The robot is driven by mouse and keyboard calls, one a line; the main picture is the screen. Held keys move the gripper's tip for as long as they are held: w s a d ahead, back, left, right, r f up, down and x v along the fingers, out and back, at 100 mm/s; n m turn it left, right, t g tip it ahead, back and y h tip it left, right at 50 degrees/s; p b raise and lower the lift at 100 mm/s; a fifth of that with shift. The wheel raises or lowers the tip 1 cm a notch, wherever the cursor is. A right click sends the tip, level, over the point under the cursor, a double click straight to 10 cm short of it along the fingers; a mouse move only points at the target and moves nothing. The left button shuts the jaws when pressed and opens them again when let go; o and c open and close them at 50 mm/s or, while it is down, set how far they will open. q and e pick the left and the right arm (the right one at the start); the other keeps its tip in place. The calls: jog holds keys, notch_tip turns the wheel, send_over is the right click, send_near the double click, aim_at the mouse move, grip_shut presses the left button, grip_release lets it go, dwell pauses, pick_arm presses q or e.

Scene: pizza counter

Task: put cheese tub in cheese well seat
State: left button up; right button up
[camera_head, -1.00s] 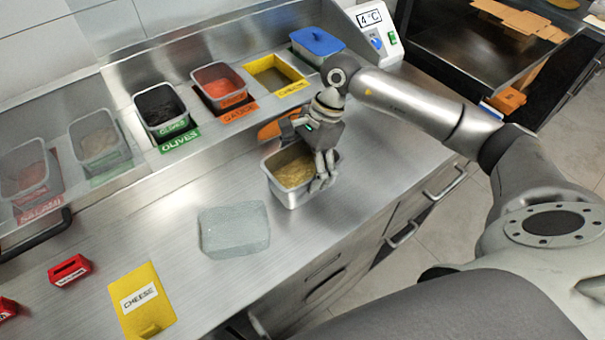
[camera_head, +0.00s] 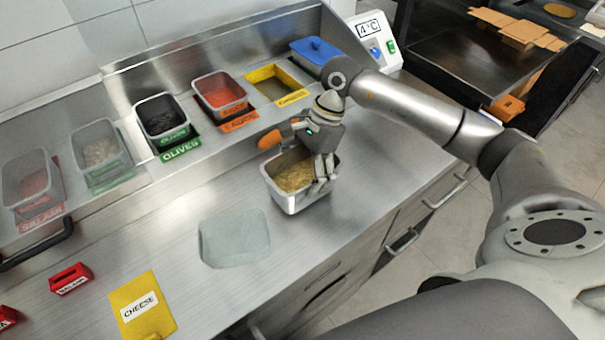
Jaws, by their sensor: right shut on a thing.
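The cheese tub (camera_head: 288,200) is a steel tub with shredded yellow cheese, upright at the counter's middle. My right gripper (camera_head: 320,184) is shut on its right wall. I cannot tell whether the tub touches the counter. The cheese well seat (camera_head: 258,78) is an empty opening with a yellow frame and a yellow label, in the raised rail behind, between the sauce tub (camera_head: 220,92) and a blue-lidded tub (camera_head: 318,50). My left gripper is not in view.
An orange item (camera_head: 270,139) lies behind the tub. A clear, glassy block or lid (camera_head: 233,238) lies left of it. A yellow CHEESE card (camera_head: 142,304) and red tags (camera_head: 71,278) lie at front left. An olives tub (camera_head: 161,118) stands in the rail.

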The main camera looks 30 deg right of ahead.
jog(key=shift+r+b, duration=0.5)
jog(key=shift+r, duration=0.45)
jog(key=s+a+r+b, duration=0.3)
jog(key=s+a+r, duration=0.5)
jog(key=s+r, duration=0.2)
jog(key=shift+s, duration=0.8)
